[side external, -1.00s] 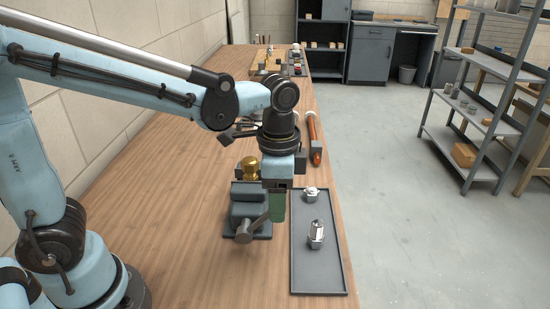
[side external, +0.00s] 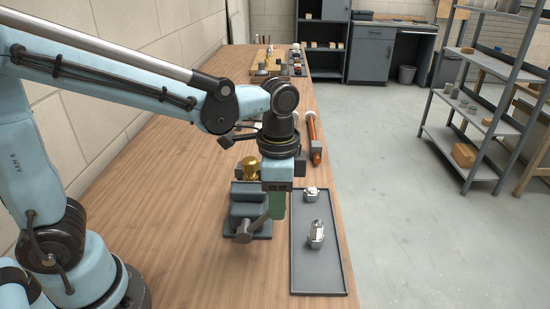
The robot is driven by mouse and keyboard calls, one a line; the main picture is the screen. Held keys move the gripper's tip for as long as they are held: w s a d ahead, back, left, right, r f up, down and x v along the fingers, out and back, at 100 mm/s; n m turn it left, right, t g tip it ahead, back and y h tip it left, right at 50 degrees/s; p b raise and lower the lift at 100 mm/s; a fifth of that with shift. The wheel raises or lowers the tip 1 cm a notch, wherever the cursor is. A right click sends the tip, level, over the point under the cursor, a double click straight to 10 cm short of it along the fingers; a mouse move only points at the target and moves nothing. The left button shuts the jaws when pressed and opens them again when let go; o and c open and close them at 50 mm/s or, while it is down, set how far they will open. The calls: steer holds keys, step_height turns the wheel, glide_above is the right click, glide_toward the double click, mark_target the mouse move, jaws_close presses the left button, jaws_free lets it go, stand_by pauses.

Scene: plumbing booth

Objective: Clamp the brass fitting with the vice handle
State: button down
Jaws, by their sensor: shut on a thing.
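The grey vice (side external: 247,207) stands on the wooden bench, below and left of my wrist. The brass fitting (side external: 249,169) sits at the far end of the vice, partly hidden behind my wrist; I cannot tell how tightly the jaws meet it. The vice handle (side external: 247,232) slants from a round grey end at the front up toward my gripper. My gripper (side external: 277,213) points down at the right side of the vice, with green fingers shut at the handle's upper end. The exact grip is partly hidden.
A dark tray (side external: 321,277) lies right of the vice, close to my gripper, holding a chrome fitting (side external: 316,233) and a smaller chrome part (side external: 311,193). A copper pipe (side external: 314,140) lies behind. The bench left of the vice is clear.

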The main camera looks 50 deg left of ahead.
mark_target(263, 216)
steer(key=shift+s+a+r, duration=0.1)
steer(key=shift+s+a+r+t+h, duration=0.6)
steer(key=shift+s+a+t+h, duration=0.3)
steer(key=shift+s+t+h, duration=0.1)
steer(key=shift+s+a+r+t+h, duration=0.25)
steer(key=shift+s+a+t+h, duration=0.55)
steer(key=shift+s+a+h, duration=0.1)
steer(key=shift+s+a+f+t+h, duration=0.2)
steer(key=shift+s+a+t+h, duration=1.1)
steer(key=shift+s+a, duration=0.3)
steer(key=shift+s, duration=0.15)
steer(key=c, duration=0.8)
jaws_free()
steer(key=shift+a, duration=0.1)
